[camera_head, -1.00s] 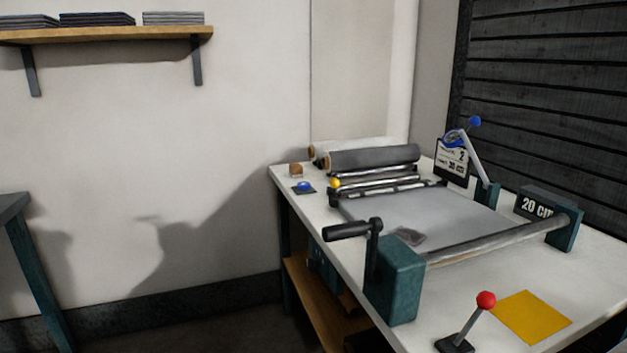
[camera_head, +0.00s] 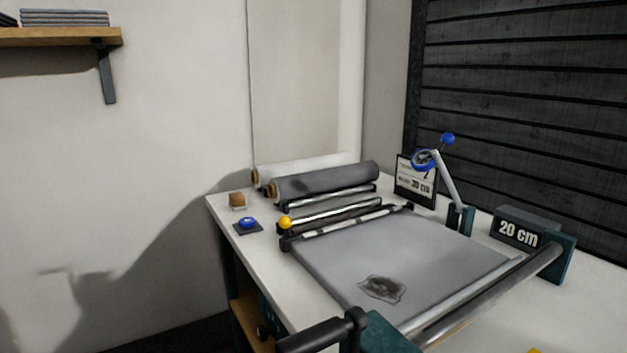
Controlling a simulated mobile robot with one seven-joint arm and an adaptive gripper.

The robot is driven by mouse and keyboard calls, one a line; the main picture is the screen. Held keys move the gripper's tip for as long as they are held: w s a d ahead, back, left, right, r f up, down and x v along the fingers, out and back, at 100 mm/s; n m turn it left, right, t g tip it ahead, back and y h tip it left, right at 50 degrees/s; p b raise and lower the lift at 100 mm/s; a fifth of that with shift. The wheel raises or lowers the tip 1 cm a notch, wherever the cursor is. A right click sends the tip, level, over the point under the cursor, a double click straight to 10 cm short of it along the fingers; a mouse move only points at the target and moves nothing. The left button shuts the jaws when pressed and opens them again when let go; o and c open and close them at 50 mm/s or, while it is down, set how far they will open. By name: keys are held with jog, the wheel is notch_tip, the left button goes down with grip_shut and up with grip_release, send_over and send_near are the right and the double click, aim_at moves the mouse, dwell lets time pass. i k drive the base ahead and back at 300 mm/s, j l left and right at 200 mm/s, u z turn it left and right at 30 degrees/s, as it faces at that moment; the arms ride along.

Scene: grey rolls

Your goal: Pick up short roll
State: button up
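A dark grey roll (camera_head: 325,181) with a brown core lies across a holder at the back of the white workbench (camera_head: 222,219). A pale roll (camera_head: 300,170) lies behind it, partly hidden. Which of them, if either, is the short roll I cannot tell. A grey sheet (camera_head: 400,250) lies flat on the bench in front of the rolls, with a dark patch (camera_head: 382,289) on it. My gripper is not in view.
A metal roller (camera_head: 480,298) with a black crank handle (camera_head: 318,336) crosses the front.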

aim_at(285, 188)
jog(key=i+j, duration=0.35)
jog(key=j, duration=0.15)
jog(key=i+j, duration=0.35)
jog(key=j, duration=0.15)
jog(key=i+j+z, duration=0.2)
jog(key=i+j, duration=0.2)
jog(key=j, duration=0.25)
jog(key=i+j+z, duration=0.15)
jog(key=j, duration=0.2)
jog(key=z, duration=0.9)
jog(key=i, duration=0.55)
